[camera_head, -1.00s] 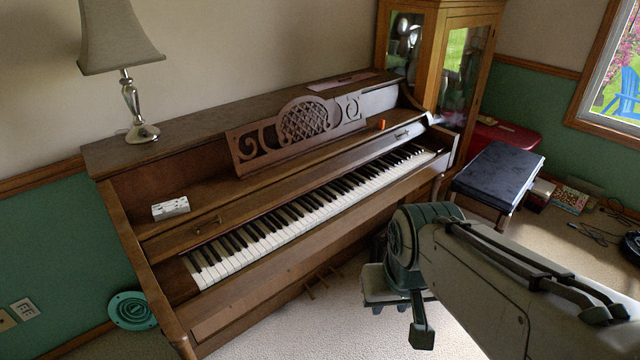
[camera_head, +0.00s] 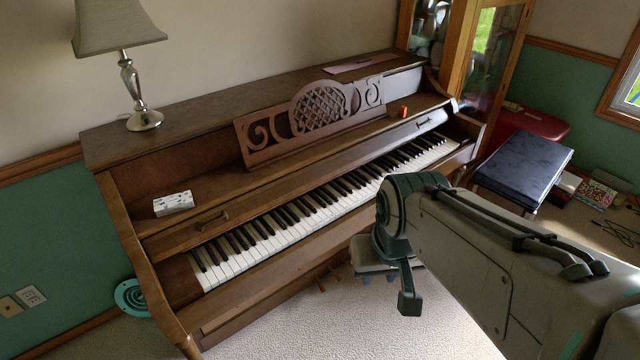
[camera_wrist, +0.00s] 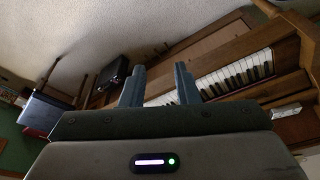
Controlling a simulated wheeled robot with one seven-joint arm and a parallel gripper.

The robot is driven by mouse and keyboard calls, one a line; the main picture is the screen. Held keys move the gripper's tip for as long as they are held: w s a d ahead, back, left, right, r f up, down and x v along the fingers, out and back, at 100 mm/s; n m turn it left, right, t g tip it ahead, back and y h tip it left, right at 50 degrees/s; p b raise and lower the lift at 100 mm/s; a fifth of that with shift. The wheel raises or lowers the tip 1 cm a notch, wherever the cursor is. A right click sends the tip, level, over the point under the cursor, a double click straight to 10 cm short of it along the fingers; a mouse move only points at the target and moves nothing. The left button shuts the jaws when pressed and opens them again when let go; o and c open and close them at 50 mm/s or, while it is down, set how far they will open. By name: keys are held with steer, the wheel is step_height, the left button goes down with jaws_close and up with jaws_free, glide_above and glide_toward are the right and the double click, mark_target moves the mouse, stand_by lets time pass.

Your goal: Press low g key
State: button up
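The upright piano (camera_head: 120,212) stands against the wall in the head view, its lid open. Its keyboard (camera_head: 310,218) runs from lower left to upper right, with the low keys (camera_head: 215,275) at the left end. I cannot single out the low g key. In the wrist view the keyboard (camera_wrist: 235,75) lies beyond and right of my gripper (camera_wrist: 158,88). The gripper's two fingers stand apart with nothing between them, away from the keys. In the head view my arm reaches in at right in front of the piano; the fingers cannot be made out there.
A lamp (camera_head: 130,85) stands on the piano top. A small white box (camera_head: 174,203) lies on the shelf above the low keys. A dark bench (camera_head: 522,168) and a red box (camera_head: 530,124) are at right. Carpet (camera_head: 285,325) in front of the piano's left half is clear.

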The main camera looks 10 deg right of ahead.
steer(key=shift+c, duration=0.3)
jaws_close()
